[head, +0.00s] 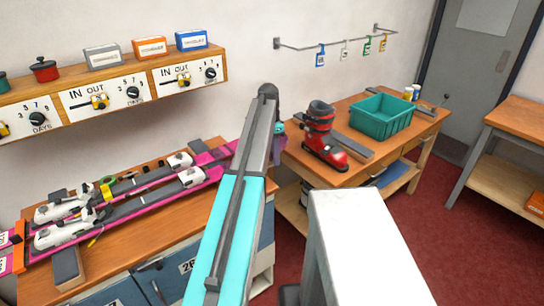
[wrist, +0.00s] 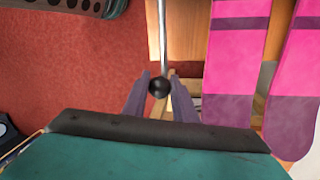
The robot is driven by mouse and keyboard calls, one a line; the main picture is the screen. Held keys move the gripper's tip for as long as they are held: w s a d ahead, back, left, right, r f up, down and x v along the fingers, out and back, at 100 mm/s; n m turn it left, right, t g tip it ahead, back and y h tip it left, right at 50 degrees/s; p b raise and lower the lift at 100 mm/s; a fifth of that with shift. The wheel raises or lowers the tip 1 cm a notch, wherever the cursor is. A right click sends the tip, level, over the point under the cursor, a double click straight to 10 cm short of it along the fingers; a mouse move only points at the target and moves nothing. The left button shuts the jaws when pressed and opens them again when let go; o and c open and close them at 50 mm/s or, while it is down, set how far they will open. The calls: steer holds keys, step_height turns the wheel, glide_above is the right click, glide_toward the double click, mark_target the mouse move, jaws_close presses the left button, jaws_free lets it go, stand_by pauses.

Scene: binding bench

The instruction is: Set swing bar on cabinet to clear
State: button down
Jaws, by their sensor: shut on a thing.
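In the wrist view, a thin metal bar (wrist: 162,35) with a black ball knob (wrist: 158,88) runs down from the wooden bench edge. My gripper (wrist: 158,82) has its two purple fingers either side of the knob and is shut on it. In the head view, my arm hides the bar and the fingertips. The cabinet (head: 188,280) with blue-grey doors is under the left bench, partly hidden by my arm. The setting of the bar cannot be read from these views.
Pink skis (head: 130,205) lie on the left bench; their ends show close to the right of my gripper in the wrist view (wrist: 235,60). The right bench holds a red ski boot (head: 322,140) and a green bin (head: 381,113). Red floor (head: 405,220) is open between benches.

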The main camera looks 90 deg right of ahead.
steer(key=shift+a, duration=0.15)
steer(key=c, duration=1.4)
jaws_free()
steer(key=shift+c, duration=0.2)
steer(key=shift+r, duration=0.1)
steer(key=shift+d+r+b, duration=0.3)
steer(key=shift+r, duration=0.45)
step_height(320, 180, up, 12)
steer(key=d, duration=0.2)
steer(key=shift+w, duration=0.45)
